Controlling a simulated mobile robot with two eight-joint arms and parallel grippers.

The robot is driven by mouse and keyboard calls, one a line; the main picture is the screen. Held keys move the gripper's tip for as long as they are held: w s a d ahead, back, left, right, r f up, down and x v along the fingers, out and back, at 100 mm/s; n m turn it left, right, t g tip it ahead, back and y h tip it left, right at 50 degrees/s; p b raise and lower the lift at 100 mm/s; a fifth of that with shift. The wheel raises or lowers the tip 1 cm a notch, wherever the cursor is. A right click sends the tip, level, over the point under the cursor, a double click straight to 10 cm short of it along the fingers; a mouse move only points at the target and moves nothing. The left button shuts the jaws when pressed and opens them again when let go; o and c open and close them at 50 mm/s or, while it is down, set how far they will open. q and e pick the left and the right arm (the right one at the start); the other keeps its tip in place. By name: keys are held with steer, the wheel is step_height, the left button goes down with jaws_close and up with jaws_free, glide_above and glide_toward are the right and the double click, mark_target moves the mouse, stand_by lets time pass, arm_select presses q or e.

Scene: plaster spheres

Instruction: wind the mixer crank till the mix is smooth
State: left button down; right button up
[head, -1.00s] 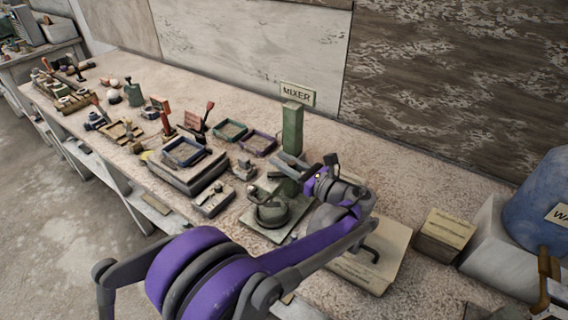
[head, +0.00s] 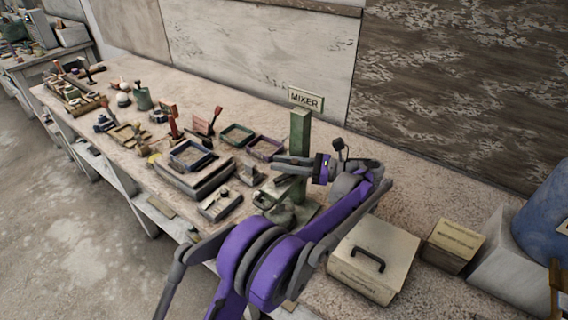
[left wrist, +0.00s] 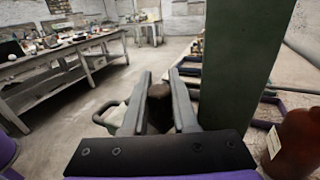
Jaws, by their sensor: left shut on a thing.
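The mixer is a green column (head: 299,132) on a green base, with a MIXER sign (head: 306,98) behind it. My left gripper (head: 284,161) is beside the column, pointing left. In the left wrist view, its fingers (left wrist: 158,84) are shut on a dark brown knob (left wrist: 158,93), which looks like the crank's grip. The green column stands close to the right of the fingers there (left wrist: 244,62). My arm partly hides the mixer's base and pot, and the mix inside cannot be seen. My right gripper is not in view.
A pale box with a black handle (head: 372,266) and a smaller box (head: 452,246) sit right of the mixer. A blue barrel (head: 545,205) is at the far right. Trays and tools fill the bench to the left. A reddish jar (left wrist: 298,146) shows in the left wrist view.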

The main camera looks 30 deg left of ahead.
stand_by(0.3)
arm_select(q)
steer(key=c, duration=0.7)
jaws_free()
